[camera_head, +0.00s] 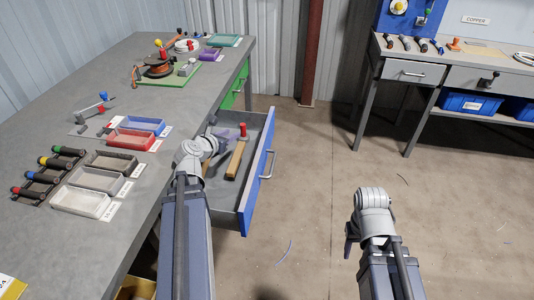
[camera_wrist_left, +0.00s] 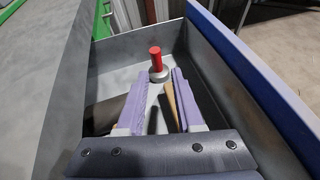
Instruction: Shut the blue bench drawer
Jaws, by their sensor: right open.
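The blue bench drawer (camera_head: 259,178) stands pulled out from the side of the long grey bench, with a metal handle (camera_head: 268,165) on its blue front. Its blue front also shows at the right of the left wrist view (camera_wrist_left: 262,82). My left gripper (camera_head: 214,138) is over the open drawer, behind its front panel. In the left wrist view its two purple-padded fingers (camera_wrist_left: 153,102) are apart, with nothing held between them. My right gripper (camera_head: 351,236) is open over bare floor, right of the drawer and apart from it. Its fingertips are mostly hidden by its wrist.
In the drawer are a red-topped piece (camera_head: 243,131) and a wooden-handled tool (camera_head: 236,160). A green drawer front (camera_head: 234,88) is farther along. Trays (camera_head: 81,201) and several tools lie on the bench (camera_head: 100,75). Another workbench (camera_head: 432,75) is back right; floor between is mostly clear.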

